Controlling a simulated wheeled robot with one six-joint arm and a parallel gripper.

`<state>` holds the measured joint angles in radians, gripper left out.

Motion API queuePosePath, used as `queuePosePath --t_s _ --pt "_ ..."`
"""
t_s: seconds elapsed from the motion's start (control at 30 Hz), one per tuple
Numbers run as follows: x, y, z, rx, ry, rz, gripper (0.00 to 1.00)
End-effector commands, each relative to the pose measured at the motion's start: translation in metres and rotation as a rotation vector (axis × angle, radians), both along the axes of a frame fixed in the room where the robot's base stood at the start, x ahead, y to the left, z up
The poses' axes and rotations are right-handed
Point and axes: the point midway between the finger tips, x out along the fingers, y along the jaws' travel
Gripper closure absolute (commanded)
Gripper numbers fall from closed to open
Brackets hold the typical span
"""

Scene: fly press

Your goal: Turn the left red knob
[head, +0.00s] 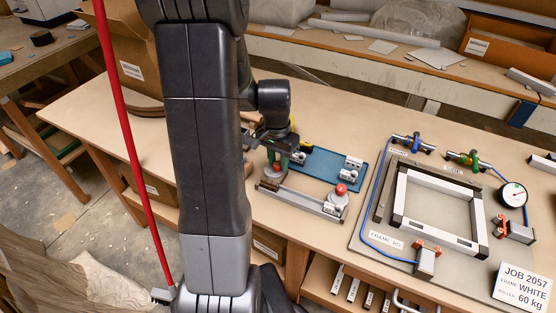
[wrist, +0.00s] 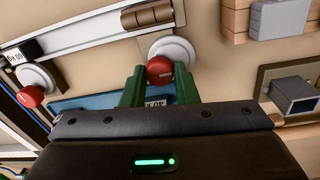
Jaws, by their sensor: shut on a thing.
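The left red knob (wrist: 160,69) sits on a round white base, which also shows in the head view (head: 275,176). My gripper (head: 277,160), with green fingers, is over this base at the left end of the clamp bar. In the wrist view my gripper (wrist: 159,80) has one finger on each side of the red knob and is shut on it. In the head view the fingers hide the knob's red top. The right red knob (head: 342,189) stands free on its own base at the bar's right end; it is at the left of the wrist view (wrist: 32,97).
A blue plate (head: 325,165) lies behind the bar. A job card (head: 522,287) is at the front right. My arm hides part of the bench's left.

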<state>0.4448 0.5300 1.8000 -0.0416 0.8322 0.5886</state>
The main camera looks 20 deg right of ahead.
Motion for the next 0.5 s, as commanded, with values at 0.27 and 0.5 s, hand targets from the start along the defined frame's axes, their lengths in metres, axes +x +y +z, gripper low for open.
queuePosePath --t_s 0.27,0.5 --pt "0.0012 -0.0009 0.0014 -0.002 -0.004 -0.031 0.96" --pt "0.0013 -0.001 0.0014 -0.002 -0.004 -0.031 0.96"
